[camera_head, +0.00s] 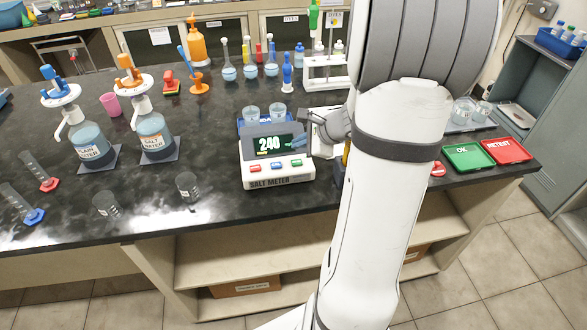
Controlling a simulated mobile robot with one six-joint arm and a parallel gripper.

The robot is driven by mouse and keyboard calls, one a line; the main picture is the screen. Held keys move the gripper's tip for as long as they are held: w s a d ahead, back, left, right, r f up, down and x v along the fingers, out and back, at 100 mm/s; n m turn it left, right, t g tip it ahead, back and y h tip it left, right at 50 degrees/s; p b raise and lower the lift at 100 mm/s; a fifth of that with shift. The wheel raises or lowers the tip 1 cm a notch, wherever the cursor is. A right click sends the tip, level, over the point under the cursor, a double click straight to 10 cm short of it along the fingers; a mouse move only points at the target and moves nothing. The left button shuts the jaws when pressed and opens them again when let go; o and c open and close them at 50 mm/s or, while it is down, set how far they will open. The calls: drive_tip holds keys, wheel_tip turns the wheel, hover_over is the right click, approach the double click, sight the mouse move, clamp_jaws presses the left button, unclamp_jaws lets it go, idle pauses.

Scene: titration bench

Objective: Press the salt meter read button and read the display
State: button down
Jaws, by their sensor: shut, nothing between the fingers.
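The salt meter (279,180) is a white box near the front edge of the black bench. Its dark display (270,145) is lit and reads 240, with small marks I cannot read. Below the display are a red button (255,168), a blue button (276,165) and a green button (297,163). Which one is the read button I cannot tell. My gripper (304,141) is shut and empty at the meter's right side, near the display's right end and above the green button. Contact with the meter cannot be told. My arm hides the bench to the right.
Two beakers stand in a blue tray (241,125) behind the meter. Two wash bottles, PLAIN WATER (90,143) and SALT WATER (152,136), stand at left. Green OK (467,157) and red RETEST (506,151) trays lie at right.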

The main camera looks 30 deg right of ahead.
sight(300, 163)
drive_tip(key=shift+f+b, duration=1.15)
drive_tip(key=shift+f, duration=0.45)
idle(0.7)
drive_tip(key=shift+s+f+b, duration=0.15)
drive_tip(key=shift+f+b, duration=0.25)
drive_tip(key=shift+b, duration=0.15)
drive_tip(key=shift+f+b, duration=0.4)
drive_tip(key=shift+b, duration=0.1)
idle(0.6)
drive_tip(key=shift+r, duration=0.1)
drive_tip(key=shift+r+p, duration=0.65)
drive_tip(key=shift+r, duration=0.1)
